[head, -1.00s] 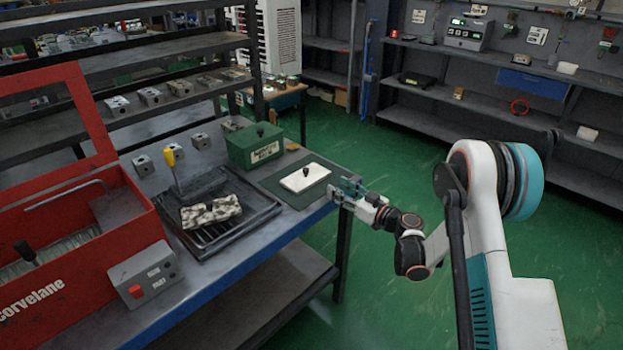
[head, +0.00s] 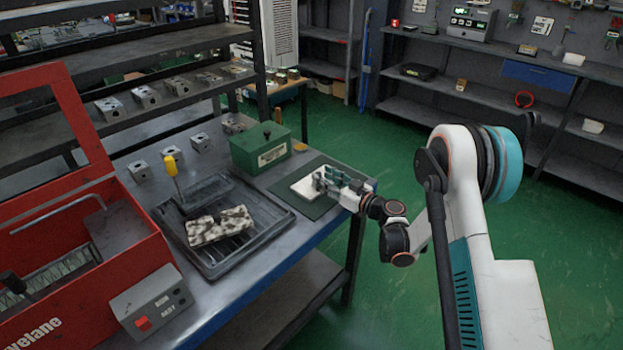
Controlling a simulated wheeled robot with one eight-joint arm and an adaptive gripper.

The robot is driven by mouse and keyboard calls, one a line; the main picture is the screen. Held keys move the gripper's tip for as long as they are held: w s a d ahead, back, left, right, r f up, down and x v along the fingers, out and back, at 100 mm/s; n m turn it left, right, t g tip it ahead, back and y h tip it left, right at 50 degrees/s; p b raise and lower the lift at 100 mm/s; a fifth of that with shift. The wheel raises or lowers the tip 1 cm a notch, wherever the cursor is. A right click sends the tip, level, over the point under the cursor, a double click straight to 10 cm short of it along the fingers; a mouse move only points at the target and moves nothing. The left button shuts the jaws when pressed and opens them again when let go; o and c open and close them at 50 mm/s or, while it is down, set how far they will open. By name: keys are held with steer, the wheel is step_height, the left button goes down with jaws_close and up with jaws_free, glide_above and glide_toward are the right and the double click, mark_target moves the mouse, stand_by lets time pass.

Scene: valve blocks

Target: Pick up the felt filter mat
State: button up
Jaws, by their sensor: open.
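A flat, pale, rectangular pad (head: 301,189), which looks like the felt filter mat, lies on a dark green sheet (head: 322,208) at the right end of the workbench. My gripper (head: 321,178) is open at the pad's right part and covers some of it. I cannot tell whether the fingers touch the pad. The small black item seen on the pad earlier is hidden now. A mottled black-and-white piece (head: 220,227) lies in the black tray (head: 262,236) to the left.
A green box (head: 258,150) stands just behind the sheet. A yellow-handled tool (head: 171,170) stands upright at the tray. The red machine (head: 90,235) fills the bench's left end. Several grey valve blocks (head: 140,171) stand at the back. Green floor (head: 420,130) lies clear beyond the bench.

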steer(key=shift+w+a, duration=0.35)
steer(key=shift+a, duration=0.1)
steer(key=shift+s+d+r, duration=0.1)
steer(key=shift+c, duration=0.8)
jaws_close()
steer(key=shift+r, duration=0.1)
